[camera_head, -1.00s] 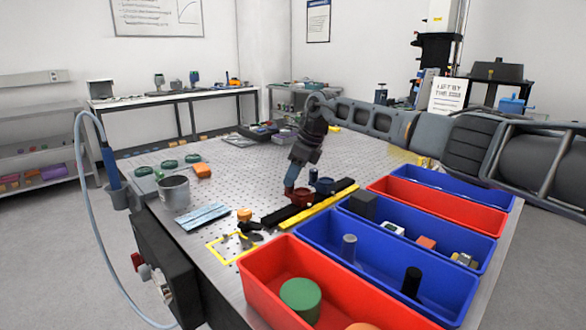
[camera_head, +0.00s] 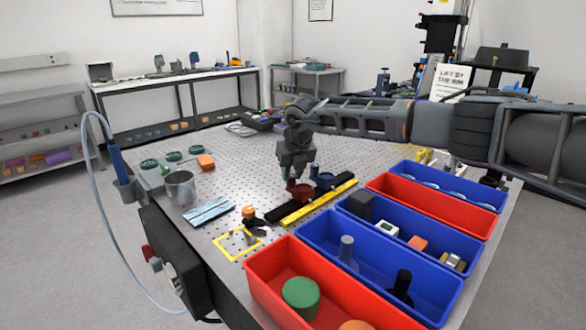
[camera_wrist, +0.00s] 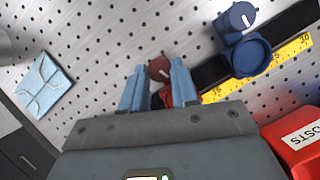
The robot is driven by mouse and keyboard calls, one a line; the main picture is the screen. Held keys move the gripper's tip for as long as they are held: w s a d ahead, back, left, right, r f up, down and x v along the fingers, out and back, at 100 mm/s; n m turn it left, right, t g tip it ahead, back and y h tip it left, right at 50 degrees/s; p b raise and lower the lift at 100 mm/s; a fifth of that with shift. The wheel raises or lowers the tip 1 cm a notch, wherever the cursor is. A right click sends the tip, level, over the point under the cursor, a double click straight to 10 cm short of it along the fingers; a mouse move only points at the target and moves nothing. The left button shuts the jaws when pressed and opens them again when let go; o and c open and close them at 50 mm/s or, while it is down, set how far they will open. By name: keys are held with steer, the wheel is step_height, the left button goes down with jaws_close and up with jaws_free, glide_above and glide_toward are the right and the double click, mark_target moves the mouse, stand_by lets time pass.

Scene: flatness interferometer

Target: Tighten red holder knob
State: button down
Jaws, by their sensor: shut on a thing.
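The red holder (camera_head: 300,193) sits on the black rail (camera_head: 266,213) on the perforated table. Its red knob (camera_wrist: 159,68) has a pale index line and lies between the two blue fingertips of my gripper (camera_wrist: 161,80) in the wrist view. In the head view my gripper (camera_head: 295,176) points down over the red holder. The jaws are shut on the red knob. Part of the red holder body (camera_wrist: 180,94) is hidden behind a finger and the gripper body.
A blue holder (camera_wrist: 247,56) with a blue knob (camera_wrist: 237,18) stands close beside on the rail. A yellow scale (camera_head: 318,202) runs along it. Red bins (camera_head: 268,300) and blue bins (camera_head: 318,258) fill the near right. A metal cup (camera_head: 180,188) stands left.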

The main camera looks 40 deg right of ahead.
steer(key=shift+w+a+m+g+h, duration=0.15)
steer(key=shift+m+g+h, duration=0.25)
steer(key=shift+m, duration=1.2)
steer(key=c, duration=0.9)
jaws_free()
steer(key=shift+o, duration=0.2)
steer(key=shift+r, duration=0.15)
steer(key=v, duration=0.7)
steer(key=shift+a+r+b, duration=0.2)
steer(key=shift+r+b, duration=0.05)
steer(key=shift+b, duration=0.2)
